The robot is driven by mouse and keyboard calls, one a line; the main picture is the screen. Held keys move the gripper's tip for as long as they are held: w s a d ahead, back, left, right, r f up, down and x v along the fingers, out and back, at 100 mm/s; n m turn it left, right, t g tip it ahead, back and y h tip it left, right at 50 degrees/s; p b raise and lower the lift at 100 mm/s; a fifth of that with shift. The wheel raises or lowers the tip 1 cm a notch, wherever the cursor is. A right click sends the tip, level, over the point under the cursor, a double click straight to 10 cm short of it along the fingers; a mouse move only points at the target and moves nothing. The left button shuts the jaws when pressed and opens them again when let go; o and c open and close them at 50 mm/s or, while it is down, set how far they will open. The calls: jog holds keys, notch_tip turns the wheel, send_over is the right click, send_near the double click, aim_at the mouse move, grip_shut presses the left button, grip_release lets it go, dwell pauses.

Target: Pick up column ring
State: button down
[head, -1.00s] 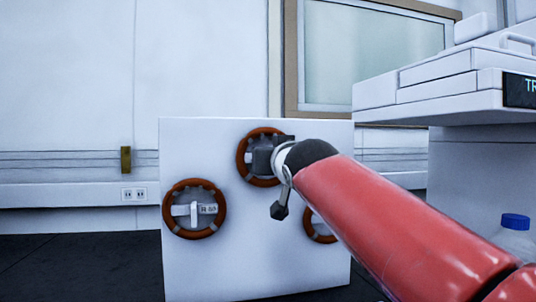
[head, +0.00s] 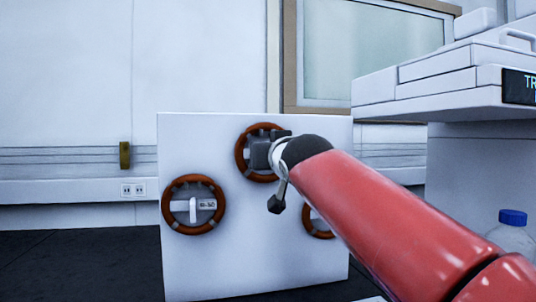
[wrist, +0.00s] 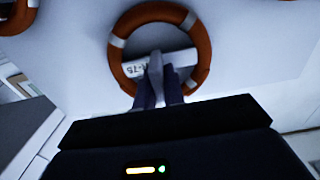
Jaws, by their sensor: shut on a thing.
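Several orange-brown column rings with grey bands hang on a white upright panel (head: 250,240). The upper ring (head: 240,152) has my gripper (head: 262,153) in front of its middle. In the wrist view this ring (wrist: 116,62) surrounds a white label bar, partly readable as "75", and a pale upright tab (wrist: 157,68). My gripper's fingers (wrist: 158,88) are shut on that tab at the ring's centre. The left ring (head: 167,205) hangs lower, with its own label and tab. The right ring (head: 318,228) is mostly hidden by my red arm.
A white machine (head: 430,85) with a dark display stands at the right. A blue-capped bottle (head: 513,230) is below it. A wall with sockets (head: 132,190) lies behind the panel. The floor left of the panel is clear.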

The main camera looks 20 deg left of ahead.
jog(key=s+d+r+p, duration=0.1)
jog(key=s+d+r, duration=0.6)
jog(key=s, duration=0.5)
jog(key=shift+d+r, duration=0.15)
jog(key=shift+r, duration=1.25)
jog(key=shift+f, duration=0.1)
jog(key=shift+b+v, duration=0.8)
jog(key=shift+v, duration=2.15)
jog(key=b+v, duration=0.2)
jog(key=v, duration=1.5)
jog(key=shift+b, duration=0.35)
